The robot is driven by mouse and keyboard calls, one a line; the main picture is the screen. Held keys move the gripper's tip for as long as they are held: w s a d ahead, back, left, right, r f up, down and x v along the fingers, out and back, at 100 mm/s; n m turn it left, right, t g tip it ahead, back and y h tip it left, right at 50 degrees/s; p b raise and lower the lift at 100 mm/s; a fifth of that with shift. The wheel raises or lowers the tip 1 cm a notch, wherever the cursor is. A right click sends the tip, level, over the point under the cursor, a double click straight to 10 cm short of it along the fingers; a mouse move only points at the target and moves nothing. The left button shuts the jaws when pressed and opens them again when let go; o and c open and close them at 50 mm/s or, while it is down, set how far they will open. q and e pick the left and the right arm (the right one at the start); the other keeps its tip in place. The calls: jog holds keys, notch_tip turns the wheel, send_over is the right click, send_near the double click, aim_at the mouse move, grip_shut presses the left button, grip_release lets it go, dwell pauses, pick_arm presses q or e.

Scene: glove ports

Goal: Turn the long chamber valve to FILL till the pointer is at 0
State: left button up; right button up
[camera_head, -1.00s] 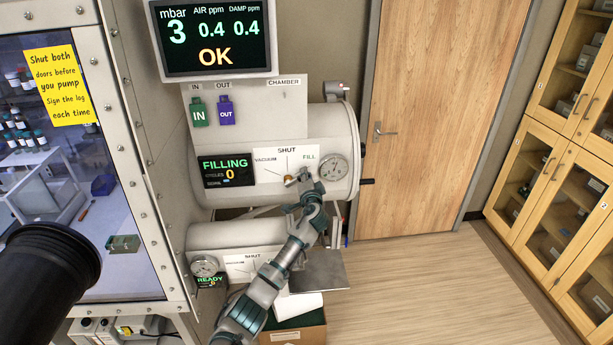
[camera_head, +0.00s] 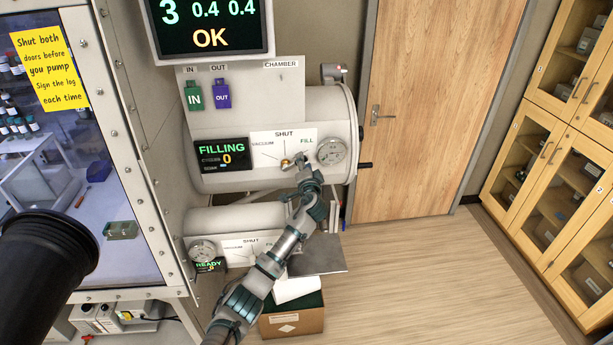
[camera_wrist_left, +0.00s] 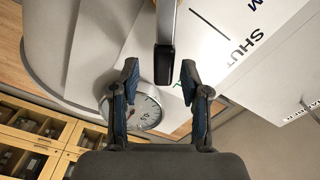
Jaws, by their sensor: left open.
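The large upper chamber's valve has a white plate (camera_head: 267,147) marked VACUUM, SHUT and FILL. Its small handle (camera_head: 285,163) is partly hidden by my gripper; its exact angle is hard to tell. A round gauge (camera_head: 332,151) sits right of the plate; its pointer is too small to read. The gauge also shows in the left wrist view (camera_wrist_left: 146,110). My left gripper (camera_head: 302,158) is at the handle, near the FILL side. In the left wrist view the gripper (camera_wrist_left: 160,78) is open, with the dark handle end (camera_wrist_left: 164,65) ahead between its fingertips, not clamped. My right gripper is not in view.
The chamber display (camera_head: 223,154) reads FILLING, cycles 0. A smaller lower chamber (camera_head: 232,219) has its own valve plate, gauge (camera_head: 203,250) and READY display. A grey shelf (camera_head: 318,261) and cardboard box (camera_head: 292,323) are below. The floor at right is clear.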

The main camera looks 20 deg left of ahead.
pick_arm(q)
jog(key=v, duration=0.9)
jog(key=shift+s+f, duration=0.2)
jog(key=shift+d, duration=0.15)
dwell(2.9)
